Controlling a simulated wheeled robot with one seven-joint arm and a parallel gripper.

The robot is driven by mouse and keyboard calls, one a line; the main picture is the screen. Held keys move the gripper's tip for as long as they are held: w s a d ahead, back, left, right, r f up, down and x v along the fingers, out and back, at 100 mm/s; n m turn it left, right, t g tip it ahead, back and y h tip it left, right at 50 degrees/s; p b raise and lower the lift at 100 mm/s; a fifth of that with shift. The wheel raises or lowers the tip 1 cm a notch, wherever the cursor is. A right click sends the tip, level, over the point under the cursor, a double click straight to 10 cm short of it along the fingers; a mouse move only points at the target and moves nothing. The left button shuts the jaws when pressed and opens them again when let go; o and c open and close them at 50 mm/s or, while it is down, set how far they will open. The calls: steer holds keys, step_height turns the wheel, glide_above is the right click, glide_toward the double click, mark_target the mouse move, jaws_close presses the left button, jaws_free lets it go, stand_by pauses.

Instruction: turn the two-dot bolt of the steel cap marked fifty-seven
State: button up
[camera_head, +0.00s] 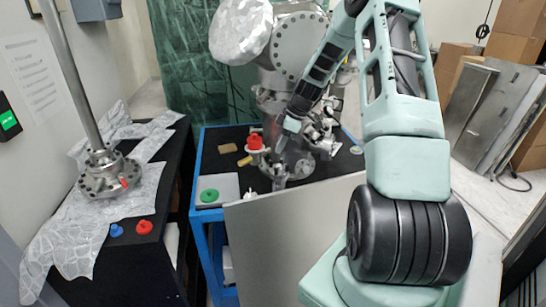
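Several steel flanges and caps stand in view, but no number or dots can be read on them, so I cannot tell which is the cap marked fifty-seven. A small upright steel fitting (280,178) stands at the near side of the blue-edged cart. More bolted steel parts (322,132) sit behind and right of it. My gripper (281,148) points down and left, just above the small fitting. Its fingertips are too small and cluttered to tell whether they are open or touch anything. The two-dot bolt cannot be made out.
A large steel chamber (300,45) with a foil-wrapped port stands behind. A red-topped fitting (256,146) and a green ring (209,195) are on the cart (204,158). A grey panel (290,235) stands in front. A flanged pole (108,178) stands on the left bench.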

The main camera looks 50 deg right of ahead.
mark_target(271, 164)
steer(key=p+x, duration=0.1)
steer(key=x, duration=0.6)
steer(key=shift+a+r, duration=0.1)
jaws_close()
